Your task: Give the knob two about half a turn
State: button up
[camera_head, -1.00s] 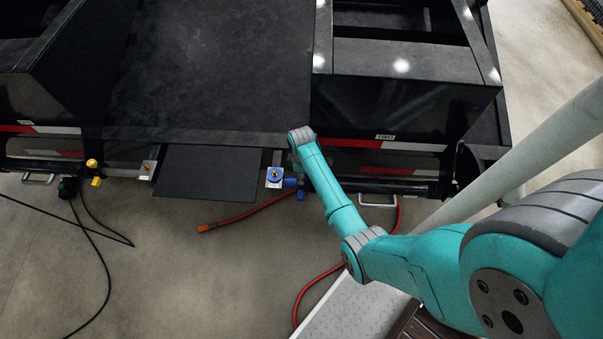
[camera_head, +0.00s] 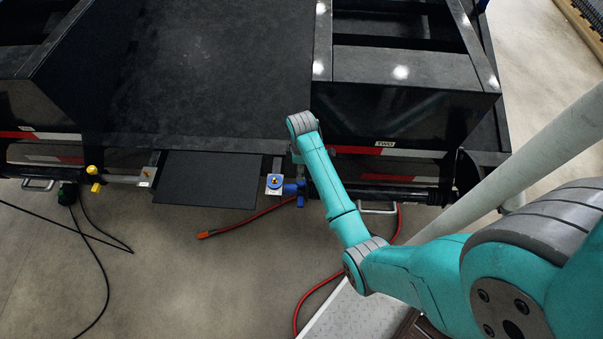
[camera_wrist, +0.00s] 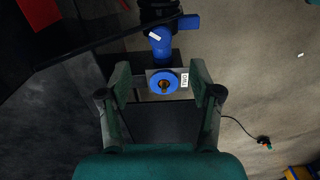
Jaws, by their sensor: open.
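Knob two is a round blue knob with a brass centre (camera_wrist: 163,83) on a small metal plate, with a white label beside it in the wrist view. In the head view the blue knob (camera_head: 274,181) sits at the trailer's edge, right of a dark hanging flap. My gripper (camera_wrist: 160,72) is open in the wrist view, one finger on each side of the knob, with visible gaps. I cannot tell how far the fingertips are from it in depth.
A blue valve fitting (camera_wrist: 160,42) lies close beyond the knob. The dark flap (camera_head: 205,178) hangs beside it. A yellow valve (camera_head: 94,178) is farther left. A red hose (camera_head: 245,219) lies on the open floor.

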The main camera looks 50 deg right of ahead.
jog(key=shift+r, duration=1)
